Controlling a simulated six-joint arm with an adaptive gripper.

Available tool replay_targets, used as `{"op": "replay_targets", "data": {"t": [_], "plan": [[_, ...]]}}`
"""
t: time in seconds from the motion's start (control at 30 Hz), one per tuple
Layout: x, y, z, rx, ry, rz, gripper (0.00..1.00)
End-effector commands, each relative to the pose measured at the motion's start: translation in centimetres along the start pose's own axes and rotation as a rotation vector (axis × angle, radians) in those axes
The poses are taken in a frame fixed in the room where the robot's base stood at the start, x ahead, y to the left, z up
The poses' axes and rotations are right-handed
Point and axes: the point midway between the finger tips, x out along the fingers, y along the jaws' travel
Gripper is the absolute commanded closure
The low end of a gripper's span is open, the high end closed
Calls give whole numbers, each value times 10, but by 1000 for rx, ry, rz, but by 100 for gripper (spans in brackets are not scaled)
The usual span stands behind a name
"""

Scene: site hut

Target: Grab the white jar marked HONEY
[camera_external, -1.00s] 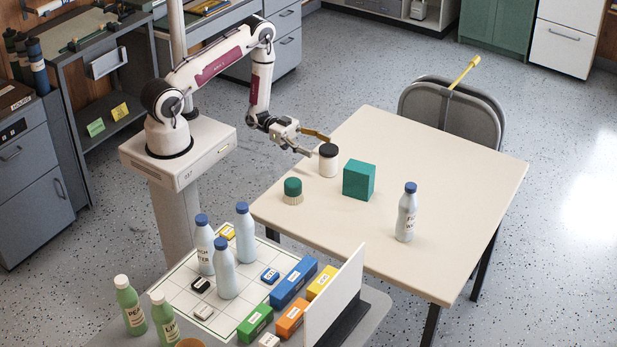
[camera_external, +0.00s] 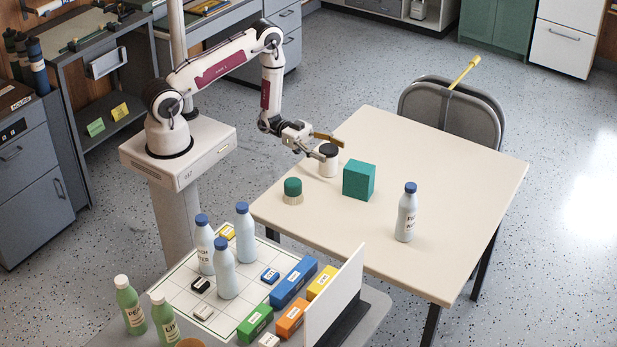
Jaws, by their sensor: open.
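A white jar (camera_external: 328,168) with a black lid stands upright on the cream table. No label on it can be read from this side. My gripper (camera_external: 332,147) is open at the jar's lid, with one finger on the far side and one on the near side in the picture. I cannot tell whether the fingers touch the jar. The fingers hide part of the lid.
A teal box (camera_external: 359,181) stands close to the right of the jar. A green-topped brush-like object (camera_external: 293,191) is at its front left. A blue-capped bottle (camera_external: 406,213) stands farther right on the cream table (camera_external: 455,180). The table's back half is clear.

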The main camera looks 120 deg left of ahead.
Motion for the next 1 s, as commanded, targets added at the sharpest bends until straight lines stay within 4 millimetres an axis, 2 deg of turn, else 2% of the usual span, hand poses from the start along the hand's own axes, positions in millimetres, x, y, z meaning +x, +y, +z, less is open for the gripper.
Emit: {"op": "replay_targets", "data": {"t": [0.4,0.43,0.67,1.0], "plan": [[0,0,0,0,0,0,36],[0,0,0,0,0,0,39],[0,0,0,0,0,0,99],[0,0,-1,0,1,0,100]]}}
